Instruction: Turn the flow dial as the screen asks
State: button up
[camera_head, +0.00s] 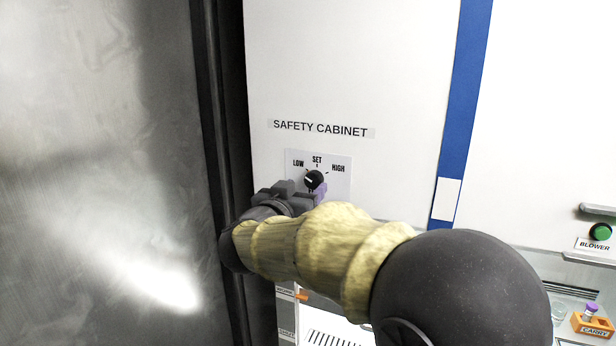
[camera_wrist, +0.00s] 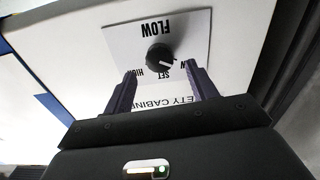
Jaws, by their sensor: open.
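The black flow dial (camera_head: 315,180) sits on a white plate marked LOW, SET and HIGH, on the white panel under the words SAFETY CABINET. Its white pointer line is turned toward the LOW side. In the wrist view the dial (camera_wrist: 158,56) appears upside down, its pointer between SET and LOW. My gripper (camera_head: 305,190) is in front of the plate, just below the dial. In the wrist view my gripper (camera_wrist: 160,73) is open and empty, its fingertips on either side of the dial's line and seemingly short of it. No screen is in view.
A green BLOWER button (camera_head: 600,231) is at the right. An orange CARRY rack (camera_head: 592,324) with a purple-capped vial stands at the lower right. An orange lever (camera_head: 303,296) shows below my arm. A dark metal surface (camera_head: 100,170) fills the left.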

aim_at(312, 181)
jog(key=x, duration=0.3)
jog(key=shift+w+p, duration=0.15)
jog(key=shift+p, duration=0.2)
jog(key=c, duration=1)
